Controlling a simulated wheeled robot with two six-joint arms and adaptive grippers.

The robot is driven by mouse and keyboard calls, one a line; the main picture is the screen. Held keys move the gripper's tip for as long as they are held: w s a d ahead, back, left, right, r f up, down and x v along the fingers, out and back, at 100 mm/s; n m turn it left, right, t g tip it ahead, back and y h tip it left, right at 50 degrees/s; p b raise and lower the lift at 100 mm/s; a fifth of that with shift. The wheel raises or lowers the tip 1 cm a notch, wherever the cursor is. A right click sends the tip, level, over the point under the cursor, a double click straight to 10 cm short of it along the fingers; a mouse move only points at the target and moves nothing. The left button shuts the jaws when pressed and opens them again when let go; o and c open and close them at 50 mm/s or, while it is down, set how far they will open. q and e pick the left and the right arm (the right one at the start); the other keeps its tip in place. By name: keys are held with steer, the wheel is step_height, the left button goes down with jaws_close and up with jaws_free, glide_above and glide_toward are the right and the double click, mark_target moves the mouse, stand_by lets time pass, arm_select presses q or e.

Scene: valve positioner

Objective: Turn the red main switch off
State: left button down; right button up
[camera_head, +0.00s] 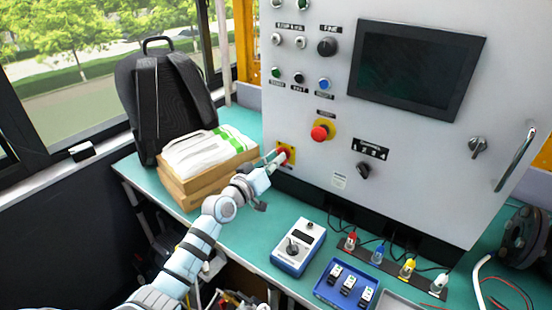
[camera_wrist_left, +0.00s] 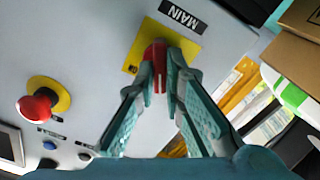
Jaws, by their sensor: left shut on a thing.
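The red main switch (camera_wrist_left: 157,55) sits on a yellow plate (camera_wrist_left: 133,58) beside a black MAIN label in the left wrist view. In the head view the switch's yellow plate (camera_head: 289,150) is at the lower left of the grey cabinet front. My left gripper (camera_head: 274,159) reaches it from the left. In the left wrist view my left gripper (camera_wrist_left: 165,70) has its two fingers closed on the switch's red handle, which shows between the fingertips. The fingertips hide part of the handle. My right gripper is not in view.
A red emergency button (camera_head: 320,133) on a yellow ring is right of the switch. A black rotary knob (camera_head: 363,170) is farther right. Cardboard boxes (camera_head: 205,176) and a black backpack (camera_head: 160,105) stand left on the green bench. A blue meter (camera_head: 298,247) lies in front.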

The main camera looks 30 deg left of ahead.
arm_select(q)
steer(key=shift+n+p, duration=0.3)
steer(key=shift+n, duration=1.2)
steer(key=shift+f, duration=0.1)
steer(key=c, duration=1.7)
jaws_free()
steer(key=shift+s, duration=0.1)
steer(key=s, duration=0.4)
steer(key=s+a, duration=0.1)
steer(key=s, duration=0.6)
steer(key=shift+s+a, duration=0.35)
